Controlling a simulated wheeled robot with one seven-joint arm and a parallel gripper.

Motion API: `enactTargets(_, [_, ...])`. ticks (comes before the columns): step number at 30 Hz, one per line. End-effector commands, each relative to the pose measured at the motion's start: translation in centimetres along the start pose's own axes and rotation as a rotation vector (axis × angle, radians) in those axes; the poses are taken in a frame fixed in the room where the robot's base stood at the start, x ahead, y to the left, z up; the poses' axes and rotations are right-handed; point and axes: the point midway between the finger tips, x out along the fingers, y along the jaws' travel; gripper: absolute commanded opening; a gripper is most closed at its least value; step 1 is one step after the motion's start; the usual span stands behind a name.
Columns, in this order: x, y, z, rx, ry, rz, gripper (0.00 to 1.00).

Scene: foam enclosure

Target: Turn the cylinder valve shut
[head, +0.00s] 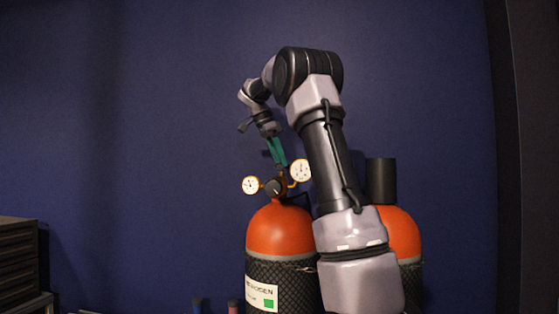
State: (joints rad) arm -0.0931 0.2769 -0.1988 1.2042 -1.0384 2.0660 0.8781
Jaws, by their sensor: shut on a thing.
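An orange-topped cylinder (280,230) stands upright in a dark mesh sleeve, with a white label and green square on its front. On its neck sits a dark regulator (273,187) with brass fittings and two round gauges, one at left (250,185) and one at right (300,171). My gripper (282,165), with teal fingers, reaches down from above to the top of this assembly, between the gauges. It is shut on the cylinder valve there. The valve itself is mostly hidden by the fingers and regulator, so its turn position cannot be seen.
A second orange cylinder (402,235) stands to the right, partly behind my arm, with a dark cap (381,181) on top. A dark slatted stack (18,262) stands at lower left. A plain blue wall (150,120) is behind.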

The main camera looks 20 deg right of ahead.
Motion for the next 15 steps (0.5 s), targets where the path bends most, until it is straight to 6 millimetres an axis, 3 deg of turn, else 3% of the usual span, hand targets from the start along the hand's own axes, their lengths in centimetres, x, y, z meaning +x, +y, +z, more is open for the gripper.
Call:
enactTargets(8, [-0.08, -0.02, 0.0, 0.0, 0.0, -0.002, 0.11])
enactTargets(9, [-0.08, -0.02, 0.0, 0.0, 0.0, -0.002, 0.78])
enactTargets(11, [-0.08, -0.01, 0.0, 0.0, 0.0, -0.002, 0.97])
enactTargets(15, [-0.05, 0.0, 0.01, 0.0, 0.0, -0.001, 0.97])
